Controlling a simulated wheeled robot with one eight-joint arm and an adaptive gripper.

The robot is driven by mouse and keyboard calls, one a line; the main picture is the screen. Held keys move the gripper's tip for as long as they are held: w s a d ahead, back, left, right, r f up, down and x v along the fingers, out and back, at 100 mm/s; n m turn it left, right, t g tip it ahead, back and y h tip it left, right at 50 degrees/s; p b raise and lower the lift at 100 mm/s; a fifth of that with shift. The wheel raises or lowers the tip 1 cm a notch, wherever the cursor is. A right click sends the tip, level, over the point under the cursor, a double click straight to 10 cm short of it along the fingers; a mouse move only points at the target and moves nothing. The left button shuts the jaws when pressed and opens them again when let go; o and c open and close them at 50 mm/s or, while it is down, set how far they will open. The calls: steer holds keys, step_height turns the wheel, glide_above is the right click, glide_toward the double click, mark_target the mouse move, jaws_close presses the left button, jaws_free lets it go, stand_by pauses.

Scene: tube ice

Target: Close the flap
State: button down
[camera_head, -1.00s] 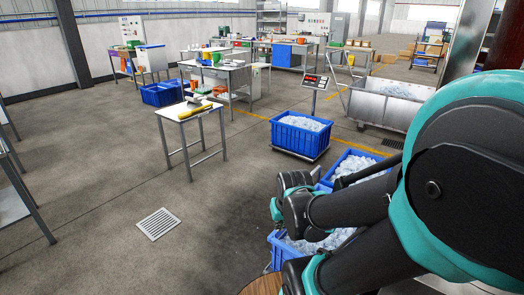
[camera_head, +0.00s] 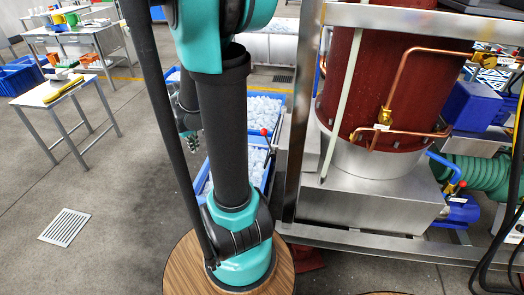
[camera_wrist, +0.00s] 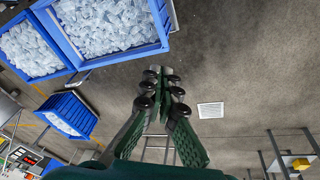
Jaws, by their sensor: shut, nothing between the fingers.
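I cannot make out the flap in either view. The ice machine, a dark red cylinder (camera_head: 365,85) on a steel base (camera_head: 370,200), stands at the right in the head view. A thin lever with a red knob (camera_head: 264,131) shows at its left side, partly hidden. My gripper (camera_wrist: 162,76) is shut and empty in the wrist view, above bare floor. It touches nothing that I can see. In the head view my arm hides most of it.
Blue crates of ice (camera_head: 262,112) stand behind my arm, left of the machine; they also show in the wrist view (camera_wrist: 85,62). A table with a yellow item (camera_head: 62,90) and a floor drain (camera_head: 65,227) are at the left. The floor between is clear.

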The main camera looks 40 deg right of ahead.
steer(key=w+d+f+n+g, duration=0.1)
steer(key=w+d+f+n, duration=0.1)
steer(key=w+d, duration=0.8)
steer(key=w+d+f+n+g, duration=0.1)
steer(key=w+d+f, duration=0.3)
steer(key=d, duration=0.5)
steer(key=w+d+f+n+g, duration=0.1)
steer(key=d+f+n, duration=0.1)
steer(key=d+f, duration=0.6)
steer(key=s+d+f, duration=0.2)
steer(key=d+f, duration=0.5)
steer(key=f, duration=0.1)
steer(key=s+d+f+n+g, duration=0.1)
steer(key=s+d+f, duration=0.1)
steer(key=d+f, duration=0.4)
steer(key=shift+s+d+f, duration=0.35)
steer(key=shift+d+f, duration=0.05)
steer(key=shift+f, duration=0.55)
